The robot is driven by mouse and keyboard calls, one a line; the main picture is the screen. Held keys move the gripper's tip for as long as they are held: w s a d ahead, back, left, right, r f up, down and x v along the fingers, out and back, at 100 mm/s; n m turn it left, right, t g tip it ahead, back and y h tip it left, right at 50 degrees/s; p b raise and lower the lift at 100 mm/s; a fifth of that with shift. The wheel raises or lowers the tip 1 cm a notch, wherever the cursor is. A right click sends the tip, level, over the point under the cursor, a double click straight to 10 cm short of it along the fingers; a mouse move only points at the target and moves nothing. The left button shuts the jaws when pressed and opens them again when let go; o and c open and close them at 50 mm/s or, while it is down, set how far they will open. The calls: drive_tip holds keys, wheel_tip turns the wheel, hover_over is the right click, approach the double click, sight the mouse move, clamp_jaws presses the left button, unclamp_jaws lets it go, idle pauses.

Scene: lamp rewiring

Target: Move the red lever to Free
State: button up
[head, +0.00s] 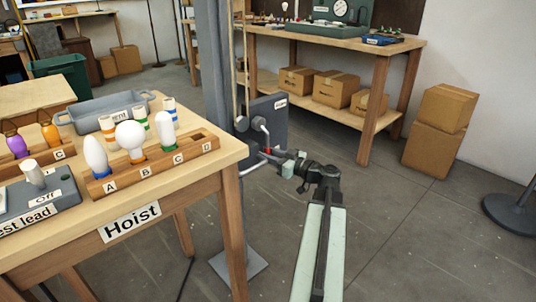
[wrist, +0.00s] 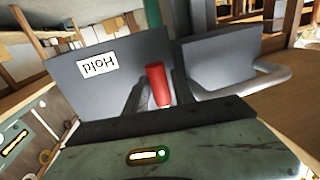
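The red lever (wrist: 158,84) stands between the two fingers of my gripper (wrist: 160,92) in the wrist view. The fingers lie close on either side of it; whether they press on it I cannot tell. In the head view only a little red of the lever (head: 268,150) shows at the fingertips of my gripper (head: 272,155). The lever belongs to a grey box (head: 276,112) on a grey post. A white label reading "Hold" (wrist: 97,64) shows upside down in the wrist view, left of the lever. No label reading "Free" is readable.
A wooden table (head: 205,165) marked "Hoist" stands to the left, with a bulb rack (head: 205,148) near its edge. A grey pipe (wrist: 250,82) runs right of the lever. The post's base plate (head: 240,264) is on the floor. Boxes (head: 435,130) stand far right; the floor between is clear.

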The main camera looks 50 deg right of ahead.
clamp_jaws()
idle(1.3)
